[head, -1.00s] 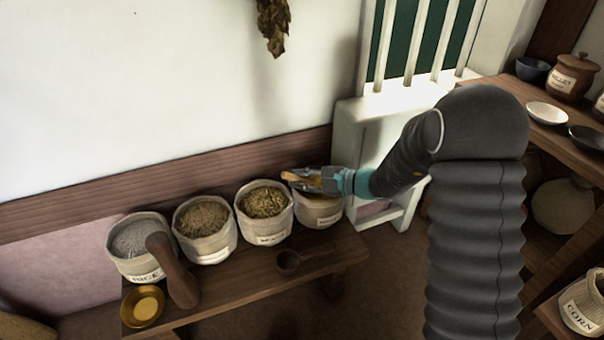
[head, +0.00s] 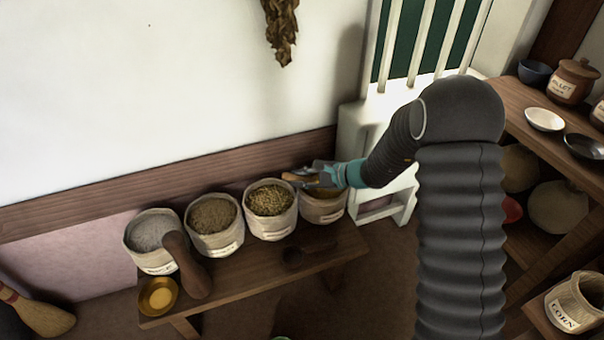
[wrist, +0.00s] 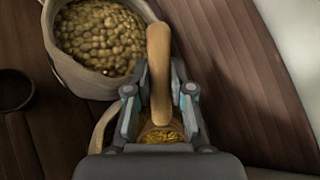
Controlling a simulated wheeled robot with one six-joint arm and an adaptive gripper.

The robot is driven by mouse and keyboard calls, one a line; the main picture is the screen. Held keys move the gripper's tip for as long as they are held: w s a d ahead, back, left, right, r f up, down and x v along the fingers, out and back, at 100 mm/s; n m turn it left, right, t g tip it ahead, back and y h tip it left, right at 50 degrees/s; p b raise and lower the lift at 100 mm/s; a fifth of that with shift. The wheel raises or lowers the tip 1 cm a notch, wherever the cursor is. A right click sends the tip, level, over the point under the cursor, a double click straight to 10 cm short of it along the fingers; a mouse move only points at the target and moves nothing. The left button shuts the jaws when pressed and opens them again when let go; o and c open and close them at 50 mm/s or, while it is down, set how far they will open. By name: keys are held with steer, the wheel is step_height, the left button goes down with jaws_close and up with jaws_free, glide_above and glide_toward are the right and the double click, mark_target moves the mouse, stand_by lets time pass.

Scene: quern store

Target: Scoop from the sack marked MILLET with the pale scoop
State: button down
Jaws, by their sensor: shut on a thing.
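My gripper (head: 312,178) is shut on a pale wooden piece, which I take for the pale scoop (head: 291,178). My gripper is above the rightmost sack (head: 322,212), which holds golden grain (wrist: 162,135). Left of it stand a sack of coarse yellowish grain (head: 270,222), a sack of brown grain (head: 214,242) and a sack of pale grain (head: 152,258). I cannot read MILLET on any sack at this size.
The sacks stand on a low wooden bench (head: 240,280) against the wall. A dark wooden tool (head: 187,265), a yellow bowl (head: 158,296) and a small dark cup (head: 292,258) are there too. A jar (head: 572,82) is on the right shelf; a CORN sack (head: 574,305) is lower.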

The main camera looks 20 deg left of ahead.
steer(key=shift+a+r+h+p, duration=0.2)
steer(key=shift+h+p, duration=0.2)
steer(key=shift+p, duration=0.4)
steer(key=shift+w+a+h+p, duration=0.15)
steer(key=shift+a+h+p, duration=0.1)
steer(key=shift+h+p, duration=0.25)
steer(key=shift+w+a+f+m+g+h, duration=0.15)
steer(key=shift+a+g+h, duration=0.15)
steer(key=shift+h, duration=0.25)
steer(key=shift+w+a+f+m+g+h, duration=0.15)
steer(key=shift+a+g+h, duration=0.15)
steer(key=shift+h, duration=0.25)
steer(key=shift+a+f+m+g+h, duration=0.15)
steer(key=shift+g+h, duration=0.15)
steer(key=shift+h, duration=0.6)
steer(key=shift+m+g+h, duration=0.15)
steer(key=shift+g+h, duration=0.15)
steer(key=shift+h, duration=0.6)
steer(key=shift+w, duration=0.1)
steer(key=shift+g+h, duration=0.3)
steer(key=shift+h, duration=0.4)
steer(key=shift+r, duration=2.7)
